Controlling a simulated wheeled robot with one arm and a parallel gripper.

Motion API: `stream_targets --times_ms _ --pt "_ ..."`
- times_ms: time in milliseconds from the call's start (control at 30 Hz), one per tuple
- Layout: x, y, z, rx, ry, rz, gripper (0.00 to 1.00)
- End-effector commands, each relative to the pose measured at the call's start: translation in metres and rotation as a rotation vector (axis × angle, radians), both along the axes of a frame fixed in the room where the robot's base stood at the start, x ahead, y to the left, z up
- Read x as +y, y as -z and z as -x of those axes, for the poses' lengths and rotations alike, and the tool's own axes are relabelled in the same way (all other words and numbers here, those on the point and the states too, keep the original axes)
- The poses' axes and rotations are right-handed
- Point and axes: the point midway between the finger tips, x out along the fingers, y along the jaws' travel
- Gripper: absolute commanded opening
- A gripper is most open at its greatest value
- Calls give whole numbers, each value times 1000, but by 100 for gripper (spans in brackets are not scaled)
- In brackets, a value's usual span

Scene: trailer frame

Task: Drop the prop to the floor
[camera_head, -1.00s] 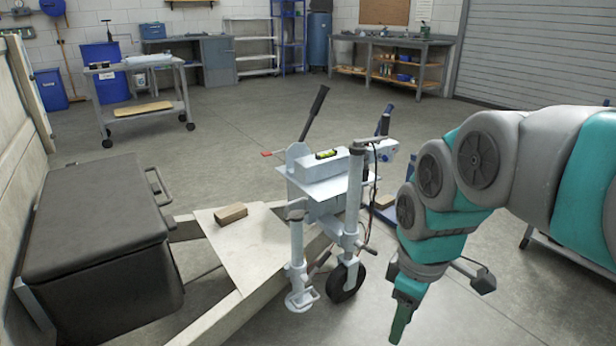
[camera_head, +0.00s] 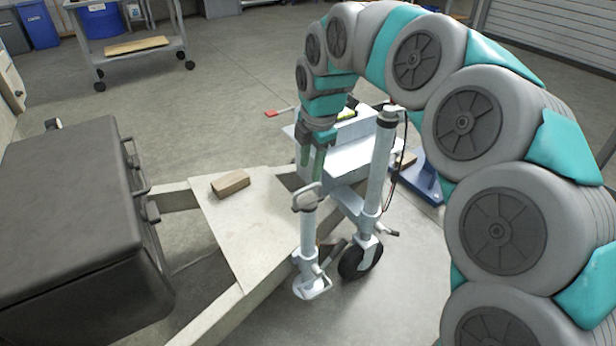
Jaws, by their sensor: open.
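The prop (camera_head: 309,236) is a short pale-grey leg with a loop handle at its top and a flat round foot below. It stands upright at the trailer's front, left of the jockey wheel post (camera_head: 378,160). I cannot tell whether its foot touches the floor. My gripper (camera_head: 312,172) points down, its two green fingers apart and empty. In the picture it is just above the prop's handle; how far apart they are in depth is unclear. My arm hides part of the coupling (camera_head: 352,152) behind.
A dark box (camera_head: 70,200) sits on the trailer frame at left. A wooden block (camera_head: 230,184) lies on the pale plate (camera_head: 248,235). The jockey wheel (camera_head: 358,258) stands close right of the prop. A trolley (camera_head: 130,40) stands at the back; floor between is clear.

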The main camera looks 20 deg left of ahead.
Motion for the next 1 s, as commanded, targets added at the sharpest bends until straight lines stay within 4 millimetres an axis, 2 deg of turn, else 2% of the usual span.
stream_targets --times_ms 333,467,667,1000 --pt "7 50 -6 0 2 -2 45" --pt "8 58 -7 0 2 -2 45" --pt "9 59 -7 0 2 -2 45" --pt "9 59 -7 1 3 -2 9"
